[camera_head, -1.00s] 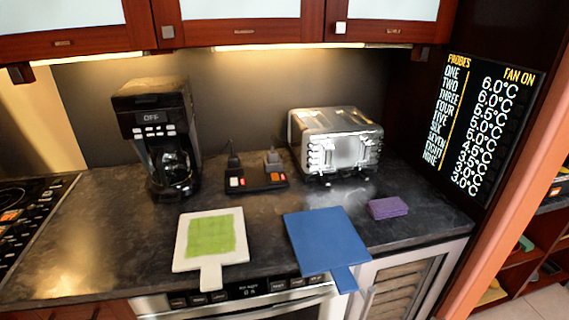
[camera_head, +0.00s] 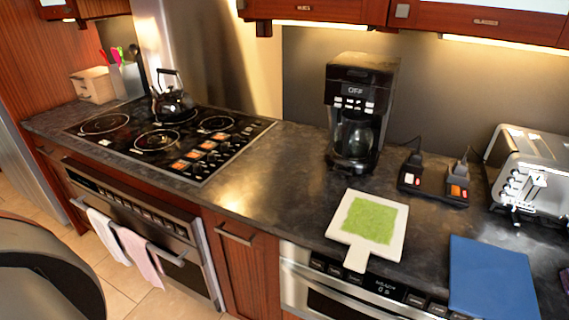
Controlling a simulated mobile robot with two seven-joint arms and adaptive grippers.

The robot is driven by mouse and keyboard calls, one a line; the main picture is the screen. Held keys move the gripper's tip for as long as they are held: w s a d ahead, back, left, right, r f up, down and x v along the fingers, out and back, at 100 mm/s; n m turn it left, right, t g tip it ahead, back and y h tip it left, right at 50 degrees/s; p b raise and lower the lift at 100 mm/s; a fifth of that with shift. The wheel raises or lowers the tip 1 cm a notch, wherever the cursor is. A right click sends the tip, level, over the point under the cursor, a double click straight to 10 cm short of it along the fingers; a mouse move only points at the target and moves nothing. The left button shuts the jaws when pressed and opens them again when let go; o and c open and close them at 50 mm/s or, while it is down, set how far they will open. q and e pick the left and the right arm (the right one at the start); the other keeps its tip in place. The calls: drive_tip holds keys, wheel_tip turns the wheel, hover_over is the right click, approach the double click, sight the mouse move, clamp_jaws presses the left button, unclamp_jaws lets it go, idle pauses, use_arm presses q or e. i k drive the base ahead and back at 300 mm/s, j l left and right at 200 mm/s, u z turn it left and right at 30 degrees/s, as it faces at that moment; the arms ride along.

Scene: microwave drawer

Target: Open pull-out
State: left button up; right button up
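A narrow wooden front (camera_head: 243,270) with a horizontal bar handle (camera_head: 235,237) sits below the counter, between the oven and the microwave drawer. It looks like the pull-out, and its front is closed, flush with its neighbours. The stainless microwave drawer (camera_head: 330,290) with a control strip is to its right, also shut, its lower part cut off by the frame. Neither of my grippers is in view. A dark rounded shape at the lower left shows no fingers.
The oven (camera_head: 150,250) has two towels on its handle, under a cooktop (camera_head: 170,140) with a kettle (camera_head: 172,100). A coffee maker (camera_head: 357,110), a white board with a green sheet (camera_head: 368,222), a blue board (camera_head: 490,280) and a toaster (camera_head: 530,180) stand on the counter.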

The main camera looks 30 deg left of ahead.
sight(247, 258)
drive_tip(key=u, duration=1.3)
